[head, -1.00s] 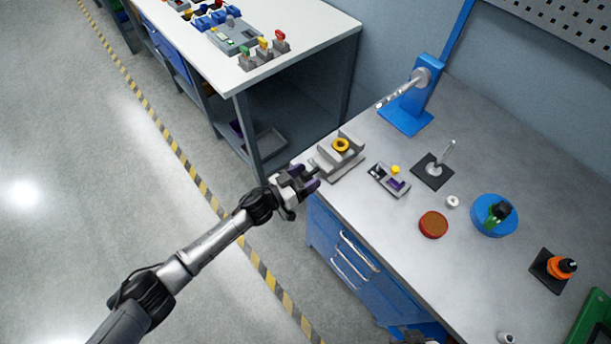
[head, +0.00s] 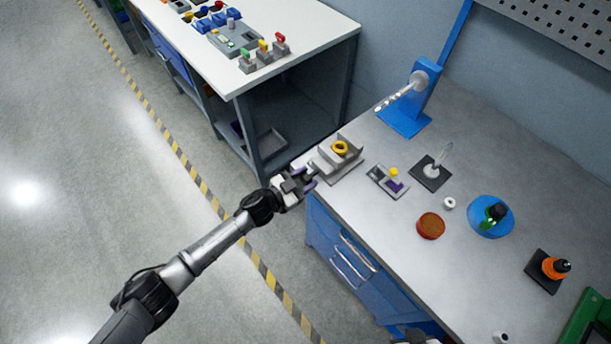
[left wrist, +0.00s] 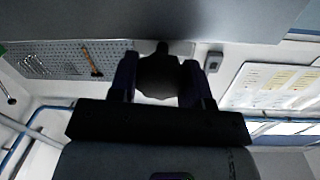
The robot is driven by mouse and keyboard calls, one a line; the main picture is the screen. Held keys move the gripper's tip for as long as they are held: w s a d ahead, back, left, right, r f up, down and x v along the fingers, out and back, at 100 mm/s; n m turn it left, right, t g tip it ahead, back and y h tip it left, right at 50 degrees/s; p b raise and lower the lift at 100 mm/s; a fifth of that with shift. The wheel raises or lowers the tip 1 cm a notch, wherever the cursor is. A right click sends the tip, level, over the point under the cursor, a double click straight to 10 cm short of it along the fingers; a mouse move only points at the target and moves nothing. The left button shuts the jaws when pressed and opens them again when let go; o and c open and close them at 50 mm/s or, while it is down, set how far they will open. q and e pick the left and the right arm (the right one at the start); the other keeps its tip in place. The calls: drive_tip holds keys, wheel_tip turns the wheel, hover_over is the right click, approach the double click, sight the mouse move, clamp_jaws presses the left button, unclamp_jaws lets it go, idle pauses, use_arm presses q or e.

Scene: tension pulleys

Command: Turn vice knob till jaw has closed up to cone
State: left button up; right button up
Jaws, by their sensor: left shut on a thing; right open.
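The grey vice (head: 349,166) sits at the left corner of the grey bench, with a yellow ring-like piece (head: 340,148), seemingly the cone, between its jaws. I cannot tell whether the moving jaw touches it. My left gripper (head: 303,180) is at the vice's near left end, just off the bench edge, shut on the knob. In the left wrist view the dark round knob (left wrist: 160,77) sits between the two fingers; the head view hides most of it. A dark part cut off at the bottom edge looks like my right gripper (head: 416,338), apart from the vice.
A small grey device (head: 385,181) with a yellow knob stands right of the vice. A white-topped table (head: 290,30) stands behind left.

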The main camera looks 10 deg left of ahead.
use_arm(q)
drive_tip(key=shift+m, duration=0.4)
drive_tip(key=o, duration=0.9)
drive_tip(key=p+v, duration=0.1)
drive_tip(key=v, duration=1.3)
